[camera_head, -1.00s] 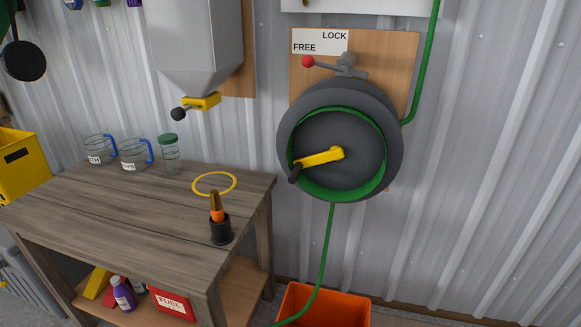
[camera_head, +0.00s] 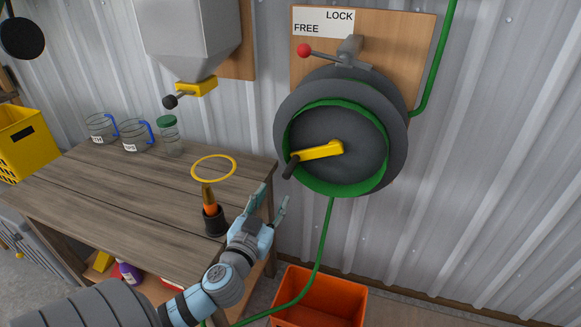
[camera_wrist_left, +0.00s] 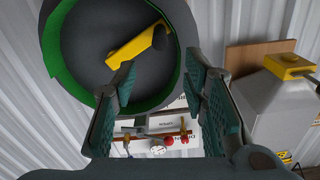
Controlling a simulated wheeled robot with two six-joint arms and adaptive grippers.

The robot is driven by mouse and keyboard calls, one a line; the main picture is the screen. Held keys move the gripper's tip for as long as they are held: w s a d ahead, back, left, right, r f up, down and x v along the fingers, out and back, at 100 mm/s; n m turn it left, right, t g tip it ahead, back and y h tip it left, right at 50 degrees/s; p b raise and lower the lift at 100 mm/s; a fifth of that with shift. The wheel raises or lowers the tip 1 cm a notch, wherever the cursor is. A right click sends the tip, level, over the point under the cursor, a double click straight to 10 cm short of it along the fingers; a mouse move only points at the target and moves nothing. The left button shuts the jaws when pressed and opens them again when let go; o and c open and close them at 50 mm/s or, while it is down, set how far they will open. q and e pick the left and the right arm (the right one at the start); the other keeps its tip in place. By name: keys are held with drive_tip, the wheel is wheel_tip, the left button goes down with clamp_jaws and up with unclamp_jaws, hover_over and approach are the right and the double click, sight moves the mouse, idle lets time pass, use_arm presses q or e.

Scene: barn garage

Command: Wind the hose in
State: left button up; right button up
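The hose reel (camera_head: 345,120) is a dark grey drum with a green inner rim on a wooden wall board. Its yellow crank (camera_head: 318,151) points left, ending in a black handle (camera_head: 290,166). The red-knobbed lever (camera_head: 304,50) points left, under the word FREE. The green hose (camera_head: 326,235) hangs from the drum and runs down left past the orange bin. My left gripper (camera_head: 274,194) is open and empty, below and left of the crank handle, not touching it. In the left wrist view the crank (camera_wrist_left: 135,45) shows beyond the open fingers (camera_wrist_left: 160,68). My right gripper is out of view.
A grey hopper (camera_head: 190,35) hangs above. An orange bin (camera_head: 335,290) stands on the floor.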

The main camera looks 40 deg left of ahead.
sight(290, 170)
use_arm(q)
drive_tip(key=x, duration=1.3)
drive_tip(key=shift+w+a+f, duration=0.1)
drive_tip(key=shift+f, duration=0.05)
clamp_jaws()
